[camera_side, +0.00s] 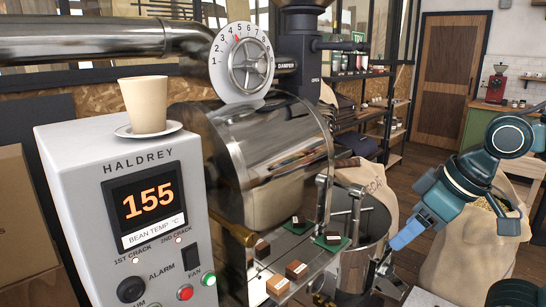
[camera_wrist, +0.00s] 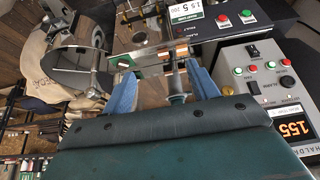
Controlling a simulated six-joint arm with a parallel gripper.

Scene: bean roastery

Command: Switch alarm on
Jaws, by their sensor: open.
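The grey HALDREY control box (camera_side: 75,160) stands at left in the side view, its display reading 155. On its front a black rocker (camera_side: 189,253) sits right of the ALARM label (camera_side: 161,271); its on or off position cannot be told. The box also shows at right in the wrist view (camera_wrist: 238,88), its small controls hard to read. My gripper (camera_side: 398,242) is well to the right of the box, pointing down-left, touching none of its controls. In the wrist view its blue fingers (camera_wrist: 163,88) are apart, with a metal rod visible between them.
Near the rocker are a black knob (camera_side: 131,289), a red button (camera_side: 185,292) and a green button (camera_side: 208,279). A cup (camera_side: 145,103) stands on the box on a saucer (camera_side: 148,131). The roaster drum (camera_side: 265,150) and small brown blocks (camera_side: 296,269) lie between box and gripper.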

